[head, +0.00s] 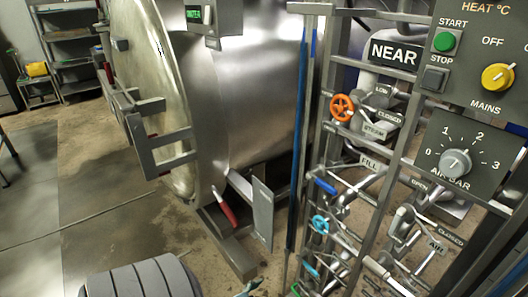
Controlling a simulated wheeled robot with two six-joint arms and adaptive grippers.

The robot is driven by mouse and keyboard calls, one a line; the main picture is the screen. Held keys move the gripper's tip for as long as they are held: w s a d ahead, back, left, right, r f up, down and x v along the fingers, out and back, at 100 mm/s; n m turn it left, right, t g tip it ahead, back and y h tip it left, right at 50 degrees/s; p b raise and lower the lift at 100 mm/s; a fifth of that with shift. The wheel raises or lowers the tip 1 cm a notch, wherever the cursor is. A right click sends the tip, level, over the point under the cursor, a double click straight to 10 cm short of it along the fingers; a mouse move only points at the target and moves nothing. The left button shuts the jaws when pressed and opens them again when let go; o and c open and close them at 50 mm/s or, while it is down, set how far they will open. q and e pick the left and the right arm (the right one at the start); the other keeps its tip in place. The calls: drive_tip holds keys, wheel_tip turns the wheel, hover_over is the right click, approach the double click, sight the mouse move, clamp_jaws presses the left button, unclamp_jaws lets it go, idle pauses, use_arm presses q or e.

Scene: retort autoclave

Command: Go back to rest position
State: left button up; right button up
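The door appears closed against the shell. A grey bracket frame (160,140) stands out from the door's front. A red-handled lever (226,207) hangs low by the door rim. A small display with green digits (195,14) sits on top of the vessel.
A pipe rack on the right carries an orange handwheel (342,107), a blue handwheel (320,224) and a NEAR sign (394,53). The control panel (480,50) has a green start button (445,41) and yellow knob (497,77). Shelves (75,50) stand back left; floor (80,190) there is clear.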

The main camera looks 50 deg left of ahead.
use_arm(q)
drive_tip(key=shift+s+d+f, duration=0.1)
drive_tip(key=shift+s+f, duration=0.05)
drive_tip(key=shift+f, duration=0.1)
idle(0.4)
drive_tip(key=s+d+f+g+p, duration=0.1)
drive_tip(key=s+d+f+g, duration=0.1)
drive_tip(key=s+f+g, duration=0.55)
drive_tip(key=s+d+f+g+p, duration=0.1)
drive_tip(key=s+d, duration=0.4)
drive_tip(key=s, duration=0.4)
drive_tip(key=s+d+f+g+h+p, duration=0.1)
drive_tip(key=s+d+f+p, duration=0.1)
drive_tip(key=s+d, duration=0.3)
drive_tip(key=s, duration=0.4)
drive_tip(key=shift+d+f, duration=0.2)
drive_tip(key=shift+d, duration=0.1)
use_arm(e)
drive_tip(key=shift+g, duration=0.3)
drive_tip(key=s+a+r, duration=0.2)
drive_tip(key=s+r, duration=0.1)
drive_tip(key=shift+s+a, duration=0.1)
drive_tip(key=shift+s, duration=0.1)
use_arm(q)
drive_tip(key=shift+w, duration=0.1)
